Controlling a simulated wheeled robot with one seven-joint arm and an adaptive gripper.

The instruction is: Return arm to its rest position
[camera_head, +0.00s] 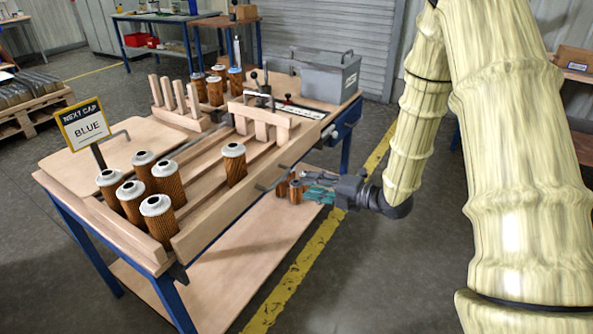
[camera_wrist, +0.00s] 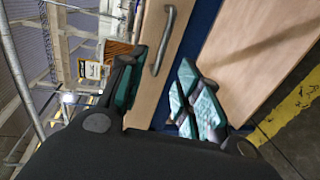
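My gripper (camera_head: 318,190) is at the end of my arm, low beside the near right side of the workbench (camera_head: 240,192). Its teal fingers point left toward the bench. In the wrist view the fingers (camera_wrist: 162,78) are spread apart with nothing between them; a metal handle (camera_wrist: 163,42) on the bench side shows beyond the gap. My arm is bent, with the forearm hanging down to the right of the bench, over the floor.
Several white-capped brown cartridges (camera_head: 157,214) stand on the bench's near left part, another (camera_head: 234,168) on the rails. Small brown cylinders (camera_head: 290,189) show close to my gripper. A sign (camera_head: 83,124) reads "NEXT CAP BLUE". Floor right of the bench is open.

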